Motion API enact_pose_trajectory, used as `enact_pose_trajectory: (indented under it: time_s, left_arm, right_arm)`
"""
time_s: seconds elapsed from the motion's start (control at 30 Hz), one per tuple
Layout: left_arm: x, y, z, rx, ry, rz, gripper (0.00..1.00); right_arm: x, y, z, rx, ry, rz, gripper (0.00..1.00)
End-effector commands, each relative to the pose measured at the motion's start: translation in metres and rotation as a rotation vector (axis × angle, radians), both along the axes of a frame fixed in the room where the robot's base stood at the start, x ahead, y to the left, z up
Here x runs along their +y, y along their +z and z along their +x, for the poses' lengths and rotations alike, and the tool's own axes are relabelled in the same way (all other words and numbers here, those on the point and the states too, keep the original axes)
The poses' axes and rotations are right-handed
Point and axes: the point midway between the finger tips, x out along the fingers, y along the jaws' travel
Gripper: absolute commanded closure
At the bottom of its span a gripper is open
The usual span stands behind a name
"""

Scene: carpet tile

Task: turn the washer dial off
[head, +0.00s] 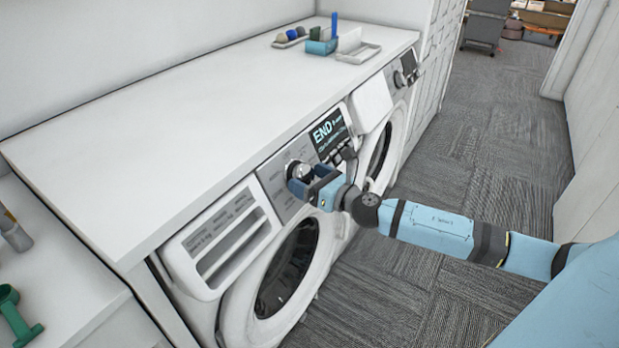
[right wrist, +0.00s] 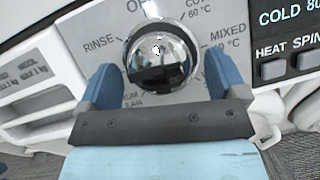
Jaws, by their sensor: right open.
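The washer (head: 231,287) is white, with a grey control panel and a round door, under a white counter. Its round chrome dial (right wrist: 160,60) sits between the two blue fingers of my right gripper (right wrist: 162,88) in the right wrist view. The fingers are open, one on each side of the dial, with a gap showing. In the head view the right gripper (head: 312,186) is at the dial (head: 297,171) and partly covers it. The washer's display (head: 329,134) reads "END". My left gripper is not in view.
A second machine (head: 397,110) stands to the right under the same countertop (head: 190,110). A blue box (head: 322,46) and a white tray (head: 358,53) sit at the counter's far end. The carpet to the right is clear.

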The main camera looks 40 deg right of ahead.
Motion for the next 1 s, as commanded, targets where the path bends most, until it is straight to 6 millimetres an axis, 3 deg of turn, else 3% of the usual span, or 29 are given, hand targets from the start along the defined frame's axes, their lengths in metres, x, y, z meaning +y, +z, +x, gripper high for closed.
enact_pose_trajectory:
  time_s: [0.27, 0.5, 1.0]
  left_arm:
    - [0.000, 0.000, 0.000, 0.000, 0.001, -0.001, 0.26]
    - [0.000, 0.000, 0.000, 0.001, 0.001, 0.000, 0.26]
    - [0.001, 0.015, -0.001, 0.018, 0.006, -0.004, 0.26]
  right_arm:
    - [0.000, -0.001, 0.001, 0.001, 0.000, 0.000, 0.10]
    - [0.001, 0.000, 0.001, 0.001, 0.000, 0.000, 0.59]
    - [0.002, 0.005, 0.001, 0.043, -0.055, 0.100, 0.59]
